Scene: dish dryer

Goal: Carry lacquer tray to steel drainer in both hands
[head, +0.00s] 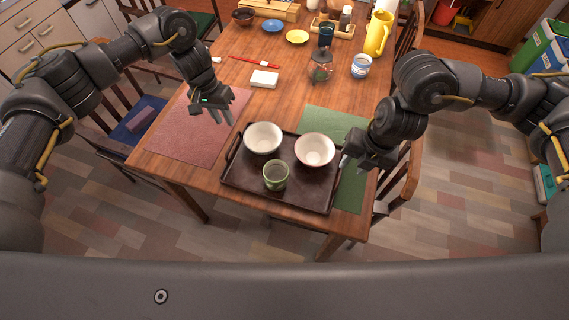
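The dark brown lacquer tray (308,190) lies on the near end of the wooden table. It holds a white bowl (263,137), a white bowl with a reddish rim (315,149) and a green cup (275,176). My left gripper (214,116) is over the red placemat, up and left of the tray, with its fingers apart and nothing between them. My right gripper (346,164) is beside the tray's right edge. Its fingers are partly hidden, and I cannot tell whether it touches the tray. I see no steel drainer.
A red placemat (185,135) and a green placemat (349,193) flank the tray. Chairs stand at both sides; floor is open in front.

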